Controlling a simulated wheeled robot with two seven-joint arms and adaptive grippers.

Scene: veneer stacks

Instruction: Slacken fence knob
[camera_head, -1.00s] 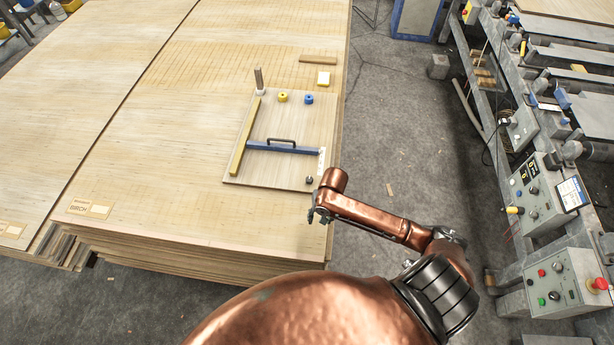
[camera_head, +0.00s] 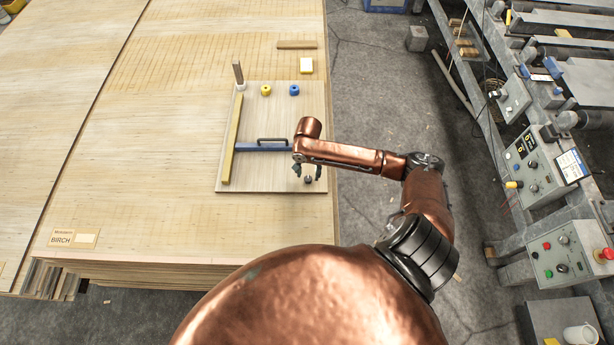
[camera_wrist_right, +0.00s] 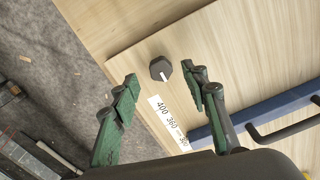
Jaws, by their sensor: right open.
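The fence knob (camera_head: 308,180) is a small dark knob near the front right corner of the board (camera_head: 262,185). In the right wrist view the knob (camera_wrist_right: 160,69) is dark with a white pointer line and sits just beyond the fingertips. My right gripper (camera_head: 308,172) is open over the knob; its two green-padded fingers (camera_wrist_right: 160,82) are apart with nothing between them. The blue fence (camera_head: 262,148) with a black handle crosses the board, partly hidden by my right arm. A scale strip (camera_wrist_right: 168,122) with printed numbers lies beside the knob. My left gripper is not in view.
A yellow strip (camera_head: 232,140) runs along the board's left side. A control console (camera_head: 535,165) stands at right, across the grey floor.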

